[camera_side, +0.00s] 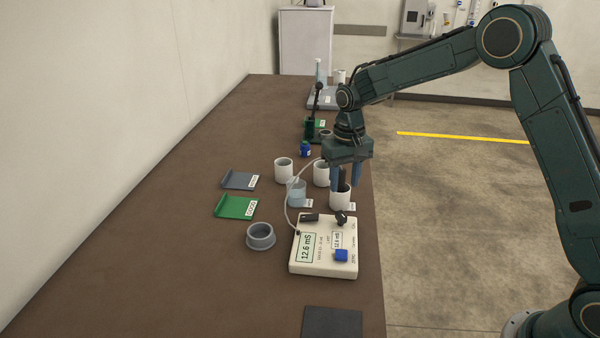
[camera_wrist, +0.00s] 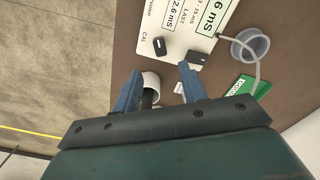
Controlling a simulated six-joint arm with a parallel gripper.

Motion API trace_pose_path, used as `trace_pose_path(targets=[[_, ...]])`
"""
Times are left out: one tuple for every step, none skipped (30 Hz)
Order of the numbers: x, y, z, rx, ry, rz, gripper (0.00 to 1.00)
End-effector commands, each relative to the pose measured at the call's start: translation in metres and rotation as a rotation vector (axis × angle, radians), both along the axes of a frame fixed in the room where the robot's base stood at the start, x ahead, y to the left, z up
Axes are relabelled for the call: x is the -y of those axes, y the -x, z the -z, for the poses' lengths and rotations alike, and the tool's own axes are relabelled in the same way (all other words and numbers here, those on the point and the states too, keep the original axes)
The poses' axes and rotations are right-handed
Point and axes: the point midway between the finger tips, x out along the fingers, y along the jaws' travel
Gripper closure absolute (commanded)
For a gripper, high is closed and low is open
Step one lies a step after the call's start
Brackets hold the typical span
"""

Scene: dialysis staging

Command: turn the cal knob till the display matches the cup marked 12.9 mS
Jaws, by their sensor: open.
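The white meter (camera_side: 323,262) lies on the table; its large display (camera_side: 307,247) reads 12.6 mS. A smaller panel (camera_side: 337,241), by the word LAST, also seems to read 12.6 mS. The black cal knob (camera_side: 341,217) sits at the meter's far right corner; in the wrist view the knob (camera_wrist: 159,46) is beside the word CAL. A white cup (camera_side: 341,200) stands behind the meter with a dark probe in it; its tag (camera_side: 351,207) is too small to read. My gripper (camera_side: 345,185) is open, its fingers above that cup, apart from the knob (camera_wrist: 159,46).
A black block (camera_side: 310,217) and a blue button (camera_side: 341,255) are on the meter. A cable loops from the meter. More cups (camera_side: 284,170), a grey ring holder (camera_side: 261,238), green tray (camera_side: 235,208) and grey tray (camera_side: 240,180) stand nearby. The table's left front is clear.

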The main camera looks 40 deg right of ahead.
Motion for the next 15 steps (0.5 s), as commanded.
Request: trace_pose_path(targets=[[0.0, 0.001, 0.009, -0.003, 0.0, 0.0, 0.58], [0.0, 0.001, 0.013, -0.003, 0.0, 0.0, 0.58], [0.0, 0.001, 0.019, -0.004, 0.0, 0.0, 0.58], [0.0, 0.001, 0.024, -0.004, 0.0, 0.0, 0.58], [0.0, 0.001, 0.029, -0.005, 0.001, 0.0, 0.58], [0.0, 0.001, 0.035, -0.003, 0.0, 0.0, 0.58], [0.0, 0.001, 0.039, -0.003, 0.0, 0.0, 0.58], [0.0, 0.001, 0.044, -0.004, 0.0, 0.0, 0.58], [0.0, 0.001, 0.05, -0.003, 0.0, 0.0, 0.58], [0.0, 0.001, 0.055, -0.004, 0.0, 0.0, 0.58], [0.0, 0.001, 0.059, -0.003, 0.0, 0.0, 0.58], [0.0, 0.001, 0.065, -0.003, 0.001, 0.0, 0.58], [0.0, 0.001, 0.069, -0.004, 0.001, 0.0, 0.58], [0.0, 0.001, 0.073, -0.003, 0.001, 0.0, 0.58], [0.0, 0.001, 0.078, -0.002, 0.0, 0.0, 0.58]])
